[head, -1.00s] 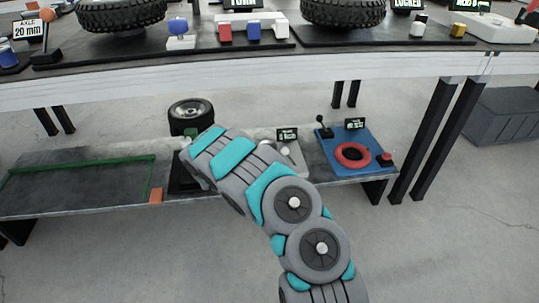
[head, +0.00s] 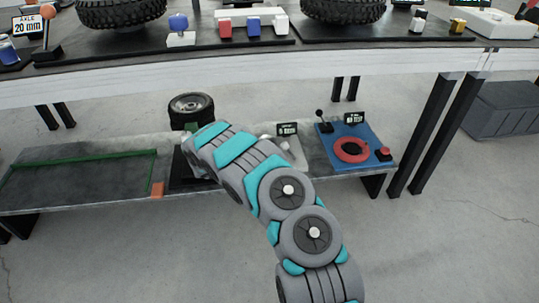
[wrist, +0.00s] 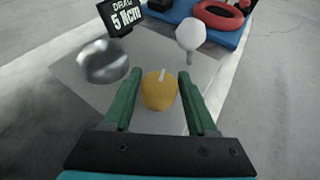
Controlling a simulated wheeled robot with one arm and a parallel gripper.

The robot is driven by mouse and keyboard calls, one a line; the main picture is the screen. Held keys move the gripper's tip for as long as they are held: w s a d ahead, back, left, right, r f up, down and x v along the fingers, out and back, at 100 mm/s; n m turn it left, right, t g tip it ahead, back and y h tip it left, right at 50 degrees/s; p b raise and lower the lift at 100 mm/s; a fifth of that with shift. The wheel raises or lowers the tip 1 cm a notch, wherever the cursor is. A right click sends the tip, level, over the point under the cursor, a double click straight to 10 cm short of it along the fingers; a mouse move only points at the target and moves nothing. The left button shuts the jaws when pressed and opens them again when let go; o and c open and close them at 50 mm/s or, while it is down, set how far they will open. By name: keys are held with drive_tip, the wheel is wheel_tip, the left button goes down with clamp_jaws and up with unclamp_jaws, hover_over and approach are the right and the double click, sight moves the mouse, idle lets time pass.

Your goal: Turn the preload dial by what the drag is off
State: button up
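A yellow dial (wrist: 159,92) with a white pointer mark shows in the wrist view on a pale grey plate (wrist: 75,77). Its mark points nearly straight away from me, leaning slightly right. My gripper (wrist: 161,76) is open, with one green finger on each side of the dial and narrow gaps; I cannot tell whether either finger touches it. A black display (wrist: 122,17) behind reads "DRAG 5 Ncm". In the head view my arm hides the gripper and dial; the small drag display (head: 287,129) shows beyond it.
A blue board (head: 356,142) with a red ring (head: 351,150) lies to the right. A dark wheel (head: 191,109) stands behind my arm. The upper table (head: 250,66) overhangs behind.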

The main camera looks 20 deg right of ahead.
drive_tip(key=o, duration=0.3)
drive_tip(key=shift+v, duration=3.9)
